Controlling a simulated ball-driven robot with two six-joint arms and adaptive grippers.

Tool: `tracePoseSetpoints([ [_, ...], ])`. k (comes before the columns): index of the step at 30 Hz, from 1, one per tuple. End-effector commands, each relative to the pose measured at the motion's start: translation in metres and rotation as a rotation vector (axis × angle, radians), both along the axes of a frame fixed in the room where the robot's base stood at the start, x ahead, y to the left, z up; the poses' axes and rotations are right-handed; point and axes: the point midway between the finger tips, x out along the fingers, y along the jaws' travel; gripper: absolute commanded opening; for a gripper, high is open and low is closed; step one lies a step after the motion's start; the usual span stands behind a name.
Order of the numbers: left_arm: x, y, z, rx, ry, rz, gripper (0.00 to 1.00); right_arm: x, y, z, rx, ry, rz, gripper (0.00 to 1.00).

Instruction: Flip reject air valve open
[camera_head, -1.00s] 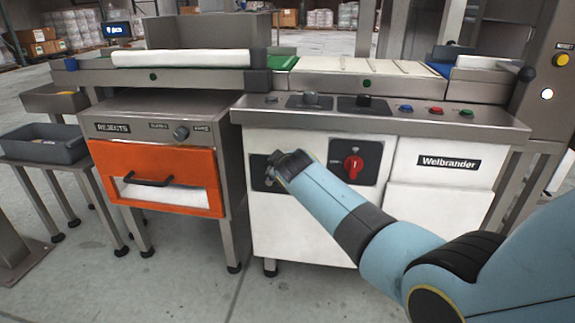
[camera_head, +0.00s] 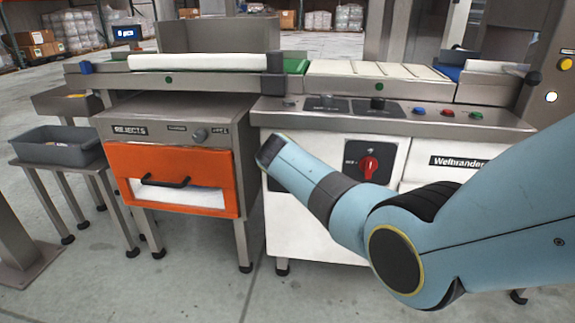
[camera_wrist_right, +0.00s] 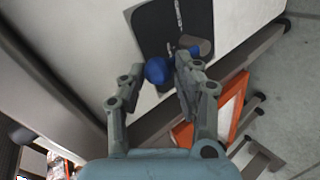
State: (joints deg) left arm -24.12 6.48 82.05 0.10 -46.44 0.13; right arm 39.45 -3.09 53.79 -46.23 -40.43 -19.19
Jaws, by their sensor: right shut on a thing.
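The reject air valve shows in the right wrist view as a blue lever (camera_wrist_right: 157,71) with a grey cylindrical part (camera_wrist_right: 203,46) beside it, on a black panel (camera_wrist_right: 160,27) of the white cabinet. My right gripper (camera_wrist_right: 163,71) is shut on the blue lever, with one finger on each side of it. In the head view my right arm reaches left across the cabinet front, and its wrist hides the valve, most of its panel and the gripper fingers. My left gripper is in neither view.
The orange rejects drawer (camera_head: 125,167) with a black handle is left of the cabinet; it also shows in the wrist view (camera_wrist_right: 228,109). A red rotary switch (camera_head: 369,167) sits right of my wrist. Conveyor belts (camera_head: 375,69) run above. Grey bins (camera_head: 55,150) stand far left.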

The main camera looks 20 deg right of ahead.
Motion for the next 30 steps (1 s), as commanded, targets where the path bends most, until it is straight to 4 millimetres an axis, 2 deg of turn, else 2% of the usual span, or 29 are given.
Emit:
tracePoseSetpoints([
  [10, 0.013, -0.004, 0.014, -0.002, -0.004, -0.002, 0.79, 0.006, 0.005, 0.003, -0.083, 0.047, 0.001, 0.00],
  [23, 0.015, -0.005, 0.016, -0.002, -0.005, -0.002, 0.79, 0.007, 0.005, 0.004, -0.092, 0.051, 0.001, 0.00],
  [24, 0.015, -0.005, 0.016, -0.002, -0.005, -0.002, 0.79, 0.007, 0.005, 0.004, -0.092, 0.051, 0.001, 0.34],
  [28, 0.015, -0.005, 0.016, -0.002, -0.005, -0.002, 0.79, 0.006, 0.005, 0.003, -0.090, 0.052, 0.001, 0.51],
  [30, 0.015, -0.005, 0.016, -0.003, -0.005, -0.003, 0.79, 0.006, 0.006, 0.003, -0.089, 0.053, 0.001, 0.54],
])
